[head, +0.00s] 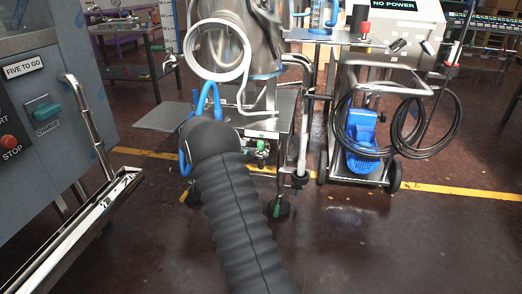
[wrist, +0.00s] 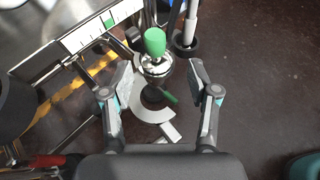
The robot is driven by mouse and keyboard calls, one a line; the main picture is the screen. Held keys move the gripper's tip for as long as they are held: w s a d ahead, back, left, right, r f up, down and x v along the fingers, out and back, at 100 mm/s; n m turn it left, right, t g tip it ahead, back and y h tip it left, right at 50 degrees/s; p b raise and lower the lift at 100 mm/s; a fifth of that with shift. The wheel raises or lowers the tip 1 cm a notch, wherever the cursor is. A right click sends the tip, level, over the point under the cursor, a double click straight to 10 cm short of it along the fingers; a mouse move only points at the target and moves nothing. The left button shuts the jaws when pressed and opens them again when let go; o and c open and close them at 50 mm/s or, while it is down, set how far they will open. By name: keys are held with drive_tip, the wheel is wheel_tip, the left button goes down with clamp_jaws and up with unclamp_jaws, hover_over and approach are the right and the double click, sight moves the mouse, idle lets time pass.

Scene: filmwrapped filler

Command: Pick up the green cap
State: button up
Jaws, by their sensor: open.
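In the wrist view a green cap (wrist: 155,41) with a rounded top sits on a shiny metal fitting (wrist: 156,68). My gripper (wrist: 161,72) is open, with one finger on each side of the fitting. The cap is just beyond the fingertips, about midway between their lines, and the fingers look apart from it. I cannot tell the remaining depth to it. In the head view my dark sleeved arm hides the gripper, and I cannot pick out the cap for certain.
A metal machine stand (head: 262,124) with a hose coil is ahead. In the wrist view a white strip (wrist: 88,36) lies left of the cap. Open floor (head: 400,245) is at front right.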

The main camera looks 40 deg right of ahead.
sight(260, 146)
drive_tip(key=shift+w+x, duration=0.2)
drive_tip(key=shift+x, duration=1.75)
drive_tip(key=shift+w+x, duration=0.2)
drive_tip(key=shift+x, duration=1.8)
clamp_jaws()
